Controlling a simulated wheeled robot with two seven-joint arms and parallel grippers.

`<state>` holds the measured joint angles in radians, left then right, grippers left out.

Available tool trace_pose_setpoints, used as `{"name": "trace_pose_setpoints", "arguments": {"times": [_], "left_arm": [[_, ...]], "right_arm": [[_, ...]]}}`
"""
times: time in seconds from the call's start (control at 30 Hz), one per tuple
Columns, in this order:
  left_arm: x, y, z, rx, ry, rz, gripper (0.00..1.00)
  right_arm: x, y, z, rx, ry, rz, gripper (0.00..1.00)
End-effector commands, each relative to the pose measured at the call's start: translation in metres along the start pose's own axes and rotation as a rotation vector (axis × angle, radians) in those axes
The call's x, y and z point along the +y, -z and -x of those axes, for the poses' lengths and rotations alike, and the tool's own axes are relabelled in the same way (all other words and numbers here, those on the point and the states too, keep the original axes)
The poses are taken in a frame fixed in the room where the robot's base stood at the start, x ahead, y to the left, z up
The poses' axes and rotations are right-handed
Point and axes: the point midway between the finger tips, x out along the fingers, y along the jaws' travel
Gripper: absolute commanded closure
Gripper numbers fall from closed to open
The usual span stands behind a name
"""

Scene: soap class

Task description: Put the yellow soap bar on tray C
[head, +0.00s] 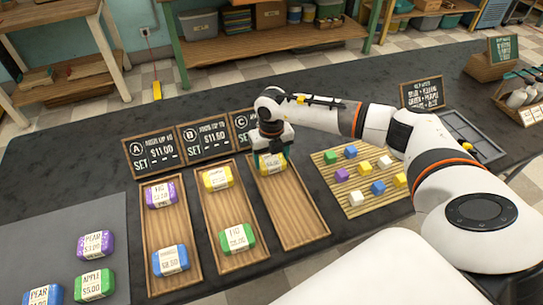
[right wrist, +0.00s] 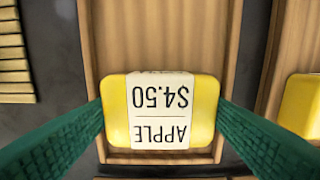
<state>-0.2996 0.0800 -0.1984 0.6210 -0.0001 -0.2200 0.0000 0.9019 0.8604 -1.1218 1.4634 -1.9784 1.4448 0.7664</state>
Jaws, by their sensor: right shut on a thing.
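The yellow soap bar (head: 270,170) is at the far end of tray C (head: 293,215), the rightmost of three wooden trays. In the right wrist view the yellow bar (right wrist: 115,112) carries a white label reading APPLE $4.50, seen upside down. My right gripper (head: 271,158) is over tray C, pointing down, with its green fingers against both sides of the bar (right wrist: 160,110). The bar lies within the tray outline (right wrist: 165,25); I cannot tell whether it touches the tray floor. The C sign (head: 242,121) is partly hidden by my arm. My left gripper is not in view.
Tray A (head: 168,225) holds a purple bar (head: 160,194) and a blue bar (head: 170,261). Tray B (head: 226,207) holds another yellow bar (head: 217,178) and a green bar (head: 237,238). A slatted mat with several coloured cubes (head: 341,175) lies right of tray C. Tray C's near part is clear.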

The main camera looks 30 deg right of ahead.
Motion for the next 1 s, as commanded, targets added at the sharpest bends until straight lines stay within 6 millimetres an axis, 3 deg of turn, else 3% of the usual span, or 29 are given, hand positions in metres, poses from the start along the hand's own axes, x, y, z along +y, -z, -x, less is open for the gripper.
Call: {"name": "trace_pose_setpoints", "arguments": {"times": [0.13, 0.17, 0.27, 0.67, 1.0], "left_arm": [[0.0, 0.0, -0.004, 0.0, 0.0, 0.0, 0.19], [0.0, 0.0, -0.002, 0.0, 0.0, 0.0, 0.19], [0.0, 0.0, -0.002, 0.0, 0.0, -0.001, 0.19], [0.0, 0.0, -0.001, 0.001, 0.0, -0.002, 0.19], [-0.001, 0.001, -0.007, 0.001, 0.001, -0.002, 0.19]], "right_arm": [[0.0, 0.0, -0.004, 0.0, 0.0, 0.0, 0.53], [0.0, 0.0, -0.003, 0.0, 0.0, 0.0, 0.23], [0.0, 0.0, -0.002, 0.0, 0.0, 0.0, 0.07], [0.0, 0.001, 0.006, 0.002, 0.001, 0.0, 0.06], [0.0, 0.001, 0.073, 0.005, 0.001, 0.0, 0.06]]}}
